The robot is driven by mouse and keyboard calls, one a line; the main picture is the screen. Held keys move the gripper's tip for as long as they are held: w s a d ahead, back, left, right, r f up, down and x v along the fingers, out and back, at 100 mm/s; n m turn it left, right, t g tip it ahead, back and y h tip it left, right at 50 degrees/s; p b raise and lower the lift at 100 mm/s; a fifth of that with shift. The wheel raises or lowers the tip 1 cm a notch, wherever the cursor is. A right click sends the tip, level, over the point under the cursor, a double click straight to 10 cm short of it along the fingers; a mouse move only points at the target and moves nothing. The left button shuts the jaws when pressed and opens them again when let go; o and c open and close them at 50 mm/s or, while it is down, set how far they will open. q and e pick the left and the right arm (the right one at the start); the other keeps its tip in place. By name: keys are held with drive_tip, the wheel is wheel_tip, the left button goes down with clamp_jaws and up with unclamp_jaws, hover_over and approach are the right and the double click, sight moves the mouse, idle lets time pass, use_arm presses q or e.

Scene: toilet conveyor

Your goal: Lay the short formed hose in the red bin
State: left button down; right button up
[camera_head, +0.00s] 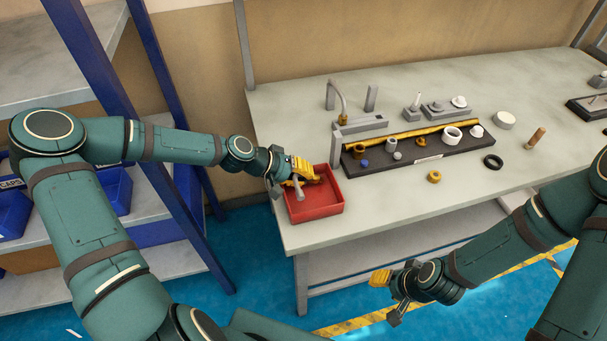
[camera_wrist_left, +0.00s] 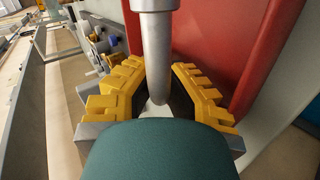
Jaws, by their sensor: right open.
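The red bin (camera_head: 318,212) sits on the left end of the workbench. My left gripper (camera_head: 301,178) is over the bin, shut on a short grey hose (camera_head: 299,190). The hose's lower part hangs down from the yellow fingers toward the bin. In the left wrist view the grey hose (camera_wrist_left: 156,45) stands between the yellow finger pads (camera_wrist_left: 158,85), with the red bin wall (camera_wrist_left: 225,50) close behind at the right. Whether the hose touches the bin floor I cannot tell. My right gripper (camera_head: 390,297) is open and empty, low in front of the bench.
A dark tray (camera_head: 385,163) with several fittings lies right of the bin. A grey stand with a bent tube (camera_head: 342,100) is behind it. A brass ring (camera_head: 434,176), a black ring (camera_head: 493,161) and a brown peg (camera_head: 536,137) lie on the bench. Blue bins (camera_head: 115,190) fill the left shelf.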

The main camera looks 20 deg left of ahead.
use_arm(q)
drive_tip(key=shift+s+f, duration=0.15)
drive_tip(key=shift+f, duration=0.1)
drive_tip(key=c, duration=1.1)
unclamp_jaws()
drive_tip(key=shift+o, duration=0.2)
drive_tip(key=shift+a+r, duration=0.25)
drive_tip(key=shift+a, duration=0.2)
drive_tip(key=shift+s+a+r, duration=0.15)
drive_tip(key=shift+a+r, duration=0.5)
drive_tip(key=shift+s+a+r, duration=0.15)
drive_tip(key=shift+a+r, duration=0.45)
drive_tip(key=v, duration=0.7)
drive_tip(key=shift+s+r, duration=0.15)
drive_tip(key=shift+s, duration=0.4)
use_arm(e)
drive_tip(key=shift+w+f, duration=0.1)
